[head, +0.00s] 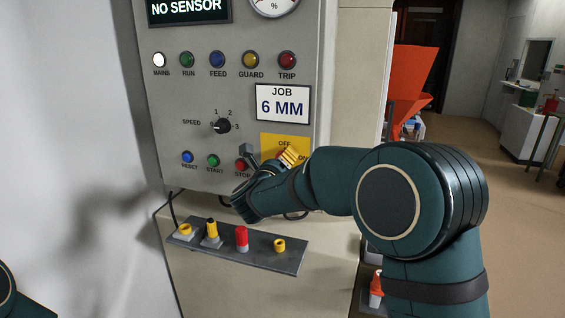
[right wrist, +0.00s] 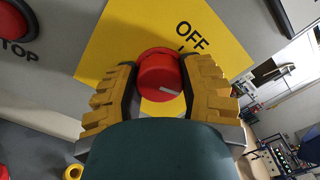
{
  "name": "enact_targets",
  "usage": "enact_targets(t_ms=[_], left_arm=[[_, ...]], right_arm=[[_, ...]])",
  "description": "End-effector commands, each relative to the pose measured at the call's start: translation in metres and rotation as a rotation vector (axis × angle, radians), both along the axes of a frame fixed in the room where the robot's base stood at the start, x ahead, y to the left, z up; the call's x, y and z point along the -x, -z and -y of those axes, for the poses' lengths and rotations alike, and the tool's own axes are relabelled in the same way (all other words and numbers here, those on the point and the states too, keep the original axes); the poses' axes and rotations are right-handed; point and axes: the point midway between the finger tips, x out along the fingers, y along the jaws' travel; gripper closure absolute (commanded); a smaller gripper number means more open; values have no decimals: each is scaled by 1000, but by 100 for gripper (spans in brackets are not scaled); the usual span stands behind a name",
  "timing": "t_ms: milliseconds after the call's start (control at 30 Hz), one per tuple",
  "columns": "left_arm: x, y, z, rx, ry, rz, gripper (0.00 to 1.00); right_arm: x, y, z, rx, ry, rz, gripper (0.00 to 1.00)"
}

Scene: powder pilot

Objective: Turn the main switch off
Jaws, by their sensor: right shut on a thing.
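The main switch is a round red knob (right wrist: 158,76) on a yellow plate (head: 272,142) low on the right of the grey panel. In the right wrist view the plate (right wrist: 110,45) shows OFF above right of the knob, and a pale mark on the knob points roughly right. My right gripper (right wrist: 160,88) is shut on the knob, one yellow finger on each side. In the head view my right gripper (head: 284,158) and arm hide most of the knob. My left gripper is out of view.
A red STOP button (head: 241,164) sits just left of the plate and shows large in the wrist view (right wrist: 15,22). A speed dial (head: 222,126) is above left. Below, a grey shelf (head: 262,257) holds several yellow and red pieces.

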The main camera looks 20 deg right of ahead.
Motion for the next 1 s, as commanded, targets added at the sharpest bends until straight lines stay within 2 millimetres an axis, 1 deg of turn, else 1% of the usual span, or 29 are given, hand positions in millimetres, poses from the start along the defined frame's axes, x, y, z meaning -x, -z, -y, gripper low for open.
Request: enact_targets(t_ms=[233,467,1000], left_arm=[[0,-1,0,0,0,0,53],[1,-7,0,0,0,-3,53],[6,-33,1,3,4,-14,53]], right_arm=[[0,-1,1,154,1,-104,95],[0,-2,1,337,2,-227,95],[0,-3,1,760,2,-513,95]])
